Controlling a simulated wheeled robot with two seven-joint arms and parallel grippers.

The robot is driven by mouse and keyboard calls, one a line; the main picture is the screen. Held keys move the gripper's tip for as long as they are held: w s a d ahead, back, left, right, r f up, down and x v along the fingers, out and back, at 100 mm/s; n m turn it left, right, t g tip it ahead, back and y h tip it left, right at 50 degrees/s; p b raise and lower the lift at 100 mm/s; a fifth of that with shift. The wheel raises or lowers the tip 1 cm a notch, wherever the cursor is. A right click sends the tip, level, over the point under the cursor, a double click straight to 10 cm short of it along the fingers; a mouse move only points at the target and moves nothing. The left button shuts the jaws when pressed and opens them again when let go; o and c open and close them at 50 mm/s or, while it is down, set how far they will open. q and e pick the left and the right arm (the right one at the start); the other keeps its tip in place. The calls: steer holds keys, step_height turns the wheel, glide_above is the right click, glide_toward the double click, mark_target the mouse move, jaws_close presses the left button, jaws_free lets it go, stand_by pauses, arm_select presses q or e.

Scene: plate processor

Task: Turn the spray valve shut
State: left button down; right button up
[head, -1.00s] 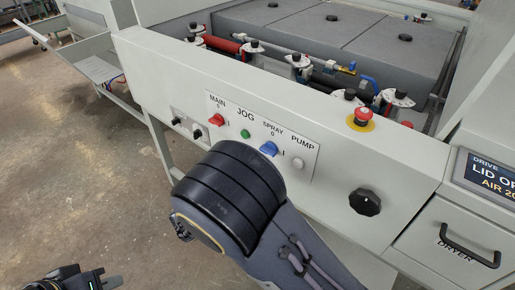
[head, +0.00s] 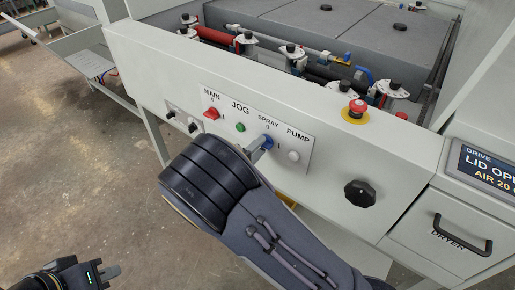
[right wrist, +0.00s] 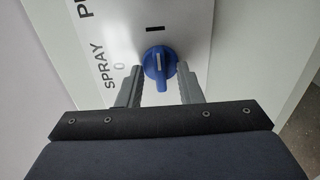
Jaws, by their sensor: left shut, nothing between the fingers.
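The blue spray valve knob (right wrist: 159,62) sits on the white panel, with the word SPRAY and a 0 to its left in the right wrist view. Its ridge with a pale mark lies roughly towards the black bar mark above it. My right gripper (right wrist: 160,72) is open, with one finger on each side of the knob; I cannot tell whether they touch it. In the head view the knob (head: 266,141) is partly hidden by a finger of my right gripper (head: 260,150). My left gripper (head: 104,274) is shut and empty at the lower left, away from the panel.
The red MAIN switch (head: 212,113), green JOG button (head: 240,127) and pale PUMP button (head: 293,156) sit close to the knob. A red emergency button (head: 357,107) is on the ledge above. A black round knob (head: 360,193) and the dryer drawer handle (head: 462,236) are to the right.

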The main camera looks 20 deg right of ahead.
jaws_close()
stand_by(0.3)
steer(key=n+p, duration=0.6)
steer(key=n, duration=1.1)
steer(key=shift+n, duration=0.4)
steer(key=shift+p, duration=0.35)
